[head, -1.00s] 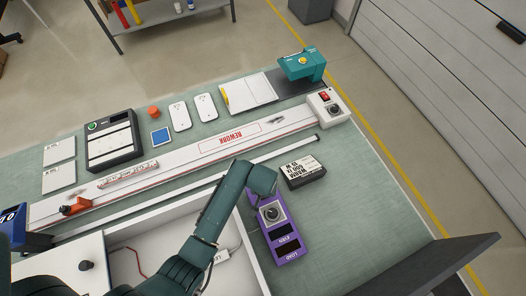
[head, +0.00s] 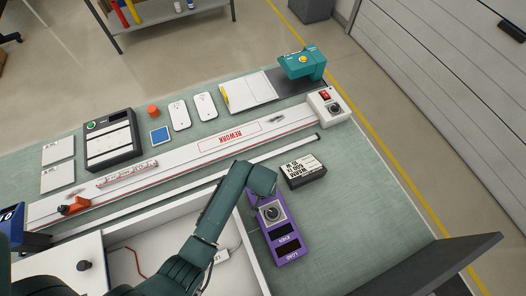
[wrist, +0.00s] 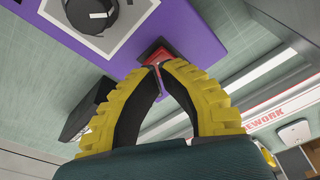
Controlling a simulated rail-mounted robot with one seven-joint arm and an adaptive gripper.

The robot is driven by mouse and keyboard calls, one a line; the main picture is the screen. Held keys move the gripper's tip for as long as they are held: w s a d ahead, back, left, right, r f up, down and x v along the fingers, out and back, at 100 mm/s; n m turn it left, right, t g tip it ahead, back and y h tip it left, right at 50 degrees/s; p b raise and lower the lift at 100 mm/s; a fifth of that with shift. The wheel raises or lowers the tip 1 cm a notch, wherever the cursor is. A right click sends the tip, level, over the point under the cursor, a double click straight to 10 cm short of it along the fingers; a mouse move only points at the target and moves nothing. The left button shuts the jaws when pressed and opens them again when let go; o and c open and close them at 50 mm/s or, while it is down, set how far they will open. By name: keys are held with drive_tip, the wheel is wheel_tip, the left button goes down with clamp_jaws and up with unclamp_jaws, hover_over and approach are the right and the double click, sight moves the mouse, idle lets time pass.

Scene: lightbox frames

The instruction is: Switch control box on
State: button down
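A purple box (head: 287,246) with a grey-framed black dial and dark slots lies on the green bench, right of my arm. It fills the top of the wrist view (wrist: 190,30), where a red switch (wrist: 152,54) shows at its edge. My gripper (wrist: 159,66) has yellow fingers with dark pads. Its tips meet right at the red switch, partly covering it, with nothing seen held between them. I cannot tell whether they touch it or which way it is set. In the head view, my arm hides the fingers. A white box (head: 321,98) with a red switch and dial stands at the rail's far end.
A dark box with a white label (head: 303,170) stands close behind the purple box. A long white rail marked REWORK (head: 190,155) crosses the bench. A white open tray (head: 253,270) lies left of the purple box. The bench right of it is clear.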

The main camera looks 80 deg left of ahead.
drive_tip(key=shift+f+b, duration=0.7)
drive_tip(key=shift+f, duration=0.4)
idle(0.3)
wheel_tip(320, 180, up, 7)
drive_tip(key=p, duration=0.7)
drive_tip(key=shift+p, duration=0.3)
